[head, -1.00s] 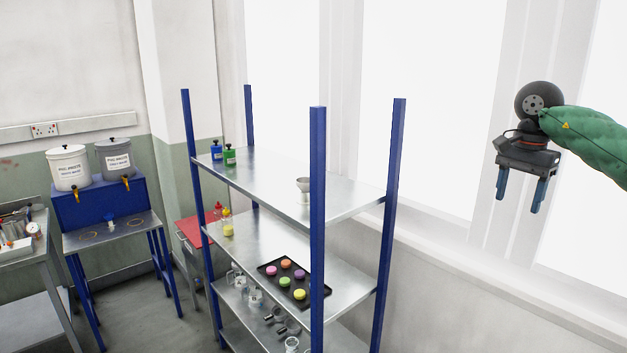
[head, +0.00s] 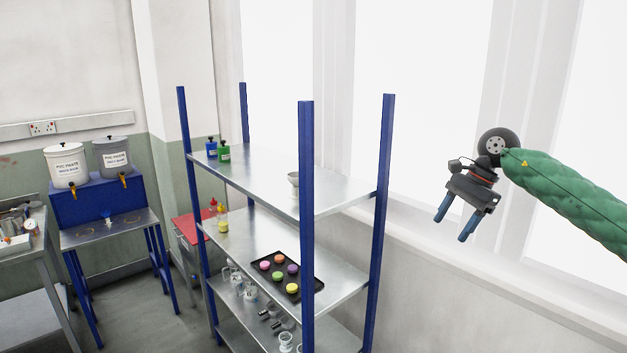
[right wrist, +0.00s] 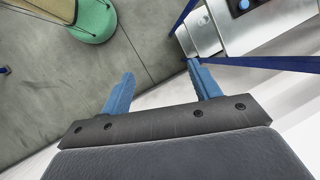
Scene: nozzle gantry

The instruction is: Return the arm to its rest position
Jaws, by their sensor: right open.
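My right gripper (head: 456,229) hangs in the air at the right of the head view, in front of the bright windows and to the right of the shelf rack. Its two blue fingers point down and stand apart, with nothing between them. In the right wrist view the open fingers (right wrist: 160,90) show above the grey floor, also empty. My right arm, in a green sleeve, comes in from the right edge. My left gripper is not in view.
A blue-posted metal rack (head: 306,200) stands mid-view, holding a black tray (head: 272,276) of coloured discs, a white funnel-like cup (head: 294,180) and bottles. Two paste tubs (head: 66,166) sit on a blue stand at left.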

